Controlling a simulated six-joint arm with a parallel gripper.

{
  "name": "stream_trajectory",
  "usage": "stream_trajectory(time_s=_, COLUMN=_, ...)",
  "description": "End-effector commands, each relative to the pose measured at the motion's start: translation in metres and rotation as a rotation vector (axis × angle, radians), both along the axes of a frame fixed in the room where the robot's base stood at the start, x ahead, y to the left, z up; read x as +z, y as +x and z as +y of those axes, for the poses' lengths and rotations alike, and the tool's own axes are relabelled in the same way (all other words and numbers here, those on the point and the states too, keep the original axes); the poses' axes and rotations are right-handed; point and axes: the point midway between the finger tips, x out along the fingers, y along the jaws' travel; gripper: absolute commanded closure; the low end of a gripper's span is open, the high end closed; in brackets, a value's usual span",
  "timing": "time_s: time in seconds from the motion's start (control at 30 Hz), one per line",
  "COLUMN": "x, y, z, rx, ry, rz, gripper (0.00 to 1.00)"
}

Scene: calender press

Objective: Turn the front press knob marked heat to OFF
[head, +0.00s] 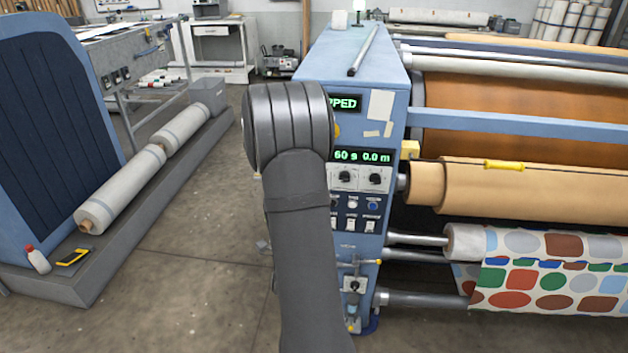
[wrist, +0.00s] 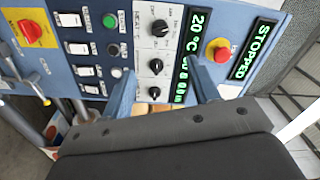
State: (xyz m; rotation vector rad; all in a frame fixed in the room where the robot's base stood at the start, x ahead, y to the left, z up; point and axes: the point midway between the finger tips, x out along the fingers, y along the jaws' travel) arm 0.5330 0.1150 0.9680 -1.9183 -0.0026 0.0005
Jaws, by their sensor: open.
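The control panel (wrist: 100,40) appears turned sideways in the wrist view, with three black knobs on white plates in a row. The end knob (wrist: 160,28), next to the 20 °C readout (wrist: 194,33), seems to be the heat knob; its small markings are too blurred to read its setting. My gripper (wrist: 160,73) is open, with its two blue-grey fingers apart in front of the panel and nothing visibly held. The heat knob lies beyond the fingertips, apart from them. In the head view my arm hides the gripper and the heat knob.
Close by are a middle knob (wrist: 156,66), a third knob (wrist: 154,92), a red stop button (wrist: 217,48), a red-and-yellow switch (wrist: 28,28) and several rocker switches. In the head view, rollers with patterned cloth (head: 550,270) stand right of the panel; floor (head: 180,260) is open at left.

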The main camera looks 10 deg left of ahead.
Motion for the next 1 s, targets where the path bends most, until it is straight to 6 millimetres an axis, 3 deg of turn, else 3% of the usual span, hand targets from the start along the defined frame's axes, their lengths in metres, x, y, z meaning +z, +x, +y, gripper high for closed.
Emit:
stream_trajectory(time_s=0.17, x=0.001, y=0.026, z=-0.002, rx=-0.003, ry=0.0, rz=-0.002, gripper=0.45)
stream_trajectory(time_s=0.7, x=0.0, y=0.14, z=-0.002, rx=-0.003, ry=-0.001, rz=0.0, gripper=0.45)
stream_trajectory(time_s=1.0, x=0.0, y=0.168, z=-0.001, rx=-0.001, ry=-0.002, rz=0.001, gripper=0.45)
